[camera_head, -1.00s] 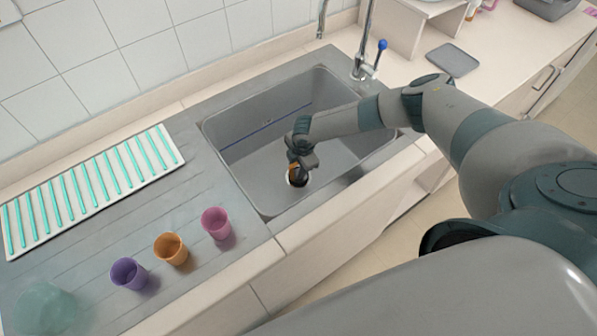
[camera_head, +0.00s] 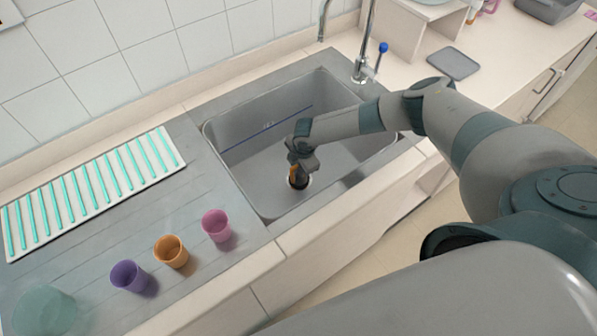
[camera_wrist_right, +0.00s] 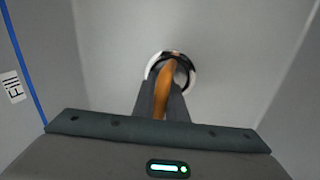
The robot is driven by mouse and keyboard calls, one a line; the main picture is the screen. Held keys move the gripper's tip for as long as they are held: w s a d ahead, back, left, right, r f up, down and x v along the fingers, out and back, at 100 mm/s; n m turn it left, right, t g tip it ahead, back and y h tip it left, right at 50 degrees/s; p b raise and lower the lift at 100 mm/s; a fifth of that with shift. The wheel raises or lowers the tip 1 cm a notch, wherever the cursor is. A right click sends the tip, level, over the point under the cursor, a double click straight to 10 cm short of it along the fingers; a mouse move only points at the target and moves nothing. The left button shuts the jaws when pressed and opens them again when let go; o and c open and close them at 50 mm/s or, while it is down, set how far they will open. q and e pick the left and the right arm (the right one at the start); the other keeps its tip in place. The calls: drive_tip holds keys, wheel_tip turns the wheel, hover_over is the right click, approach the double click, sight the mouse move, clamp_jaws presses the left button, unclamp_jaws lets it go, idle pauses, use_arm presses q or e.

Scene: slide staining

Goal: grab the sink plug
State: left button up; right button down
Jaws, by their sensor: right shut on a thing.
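The sink plug shows its orange-brown handle (camera_wrist_right: 172,92) in the right wrist view, standing up at the round drain with a pale rim. In the head view a bit of the orange handle (camera_head: 293,172) shows at the drain in the sink floor. My right gripper (camera_head: 298,174) reaches down into the sink. It is shut on the handle, with its dark fingers (camera_wrist_right: 163,102) around it in the wrist view. The fingers hide much of the plug's lower part, so I cannot tell whether it is seated or raised. My left gripper is not in view.
The sink (camera_head: 345,158) has walls around my right gripper. A faucet (camera_head: 361,66) with a blue-tipped lever stands behind it. Purple (camera_head: 128,275), orange (camera_head: 171,251) and pink (camera_head: 216,225) cups, a greenish clear vessel (camera_head: 45,310) and a striped rack (camera_head: 152,181) stand left.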

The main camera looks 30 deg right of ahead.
drive_tip(key=shift+r, duration=0.1)
drive_tip(key=shift+r, duration=0.5)
drive_tip(key=r, duration=0.1)
drive_tip(key=r+b, duration=0.1)
drive_tip(key=r, duration=0.1)
drive_tip(key=shift+s+d+b, duration=0.15)
drive_tip(key=shift+d+b, duration=0.15)
drive_tip(key=s+d+r+b, duration=0.2)
drive_tip(key=s+d+r, duration=0.4)
drive_tip(key=s+d, duration=0.1)
drive_tip(key=shift+d+r+b, duration=0.35)
drive_tip(key=shift+d+r, duration=0.05)
drive_tip(key=shift+d, duration=0.4)
drive_tip(key=shift+w, duration=0.1)
